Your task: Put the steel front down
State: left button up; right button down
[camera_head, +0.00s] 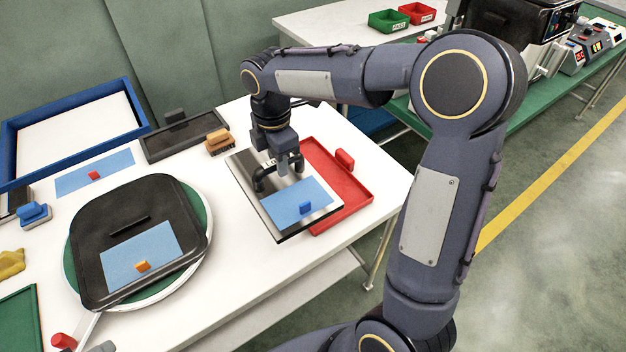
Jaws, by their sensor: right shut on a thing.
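The steel front (245,178) is a flat silver panel with a dark edge and a black bar handle. A blue sheet (290,207) with a small blue tab (305,208) covers its near part. My right gripper (291,168) is above the panel and shut on the black handle (263,182). The panel looks flat, at or just above the white table, with its right side overlapping the red tray (361,194). I cannot tell whether it touches the table. My left gripper is not in view.
A black fryer front (85,235) with a blue sheet lies on a round green-and-white turntable (199,261) at left. A dark tray (205,122), an orange-brown block (218,141) and a blue-rimmed tray (58,107) are behind. The table's near middle is clear.

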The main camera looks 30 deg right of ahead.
jog(key=w+d+f, duration=0.1)
jog(key=d, duration=0.1)
jog(key=w+d+f+p, duration=0.1)
jog(key=d, duration=0.2)
jog(key=w+d+f+p, duration=0.1)
jog(key=w+d, duration=0.1)
jog(key=shift+d+f, duration=0.2)
jog(key=shift+d, duration=0.15)
jog(key=d+f, duration=0.1)
jog(key=f, duration=0.2)
jog(key=w+d+f+p, duration=0.1)
jog(key=d+f, duration=0.1)
jog(key=f, duration=0.1)
jog(key=w+d+f, duration=0.1)
jog(key=f, duration=0.1)
jog(key=shift+w+d+f, duration=0.25)
jog(key=shift+d+f, duration=0.1)
jog(key=shift+f, duration=0.35)
